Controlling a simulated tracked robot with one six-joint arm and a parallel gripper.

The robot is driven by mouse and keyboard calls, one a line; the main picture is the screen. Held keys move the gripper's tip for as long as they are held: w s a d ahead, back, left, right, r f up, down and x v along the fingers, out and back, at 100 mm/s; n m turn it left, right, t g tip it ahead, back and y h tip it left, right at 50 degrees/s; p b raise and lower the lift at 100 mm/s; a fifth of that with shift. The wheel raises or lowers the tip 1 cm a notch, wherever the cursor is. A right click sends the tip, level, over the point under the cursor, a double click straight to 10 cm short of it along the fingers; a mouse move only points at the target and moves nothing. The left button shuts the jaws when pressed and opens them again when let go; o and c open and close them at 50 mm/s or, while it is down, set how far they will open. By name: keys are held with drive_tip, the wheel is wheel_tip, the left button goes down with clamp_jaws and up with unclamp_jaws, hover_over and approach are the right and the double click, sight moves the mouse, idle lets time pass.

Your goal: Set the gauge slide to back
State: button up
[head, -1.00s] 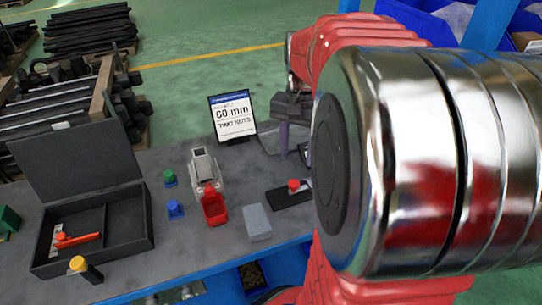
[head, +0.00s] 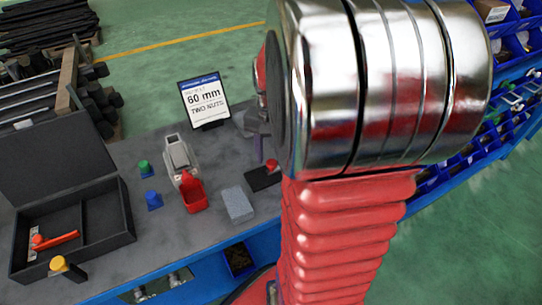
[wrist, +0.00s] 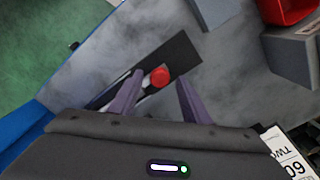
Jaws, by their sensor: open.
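The gauge slide is a flat black plate (head: 262,180) on the grey bench, with a round red knob (head: 272,164) on it. In the head view my arm partly covers its right side. In the wrist view the red knob (wrist: 160,77) sits near the middle of the visible black plate (wrist: 185,60), beside a pale strip. My gripper (wrist: 159,80) is open, its two purple-grey fingers on either side of the knob in that view. I cannot tell whether they touch it. In the head view the fingers show just behind the knob, partly hidden by my arm.
A grey block (head: 237,205), a red bin (head: 193,194) and a grey fixture (head: 178,155) stand left of the slide. A sign (head: 204,99) reading 60 mm stands behind. An open black case (head: 125,235) and green (head: 144,167) and blue (head: 153,200) knobs are further left.

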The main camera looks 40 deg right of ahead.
drive_tip(key=shift+c, duration=0.6)
clamp_jaws()
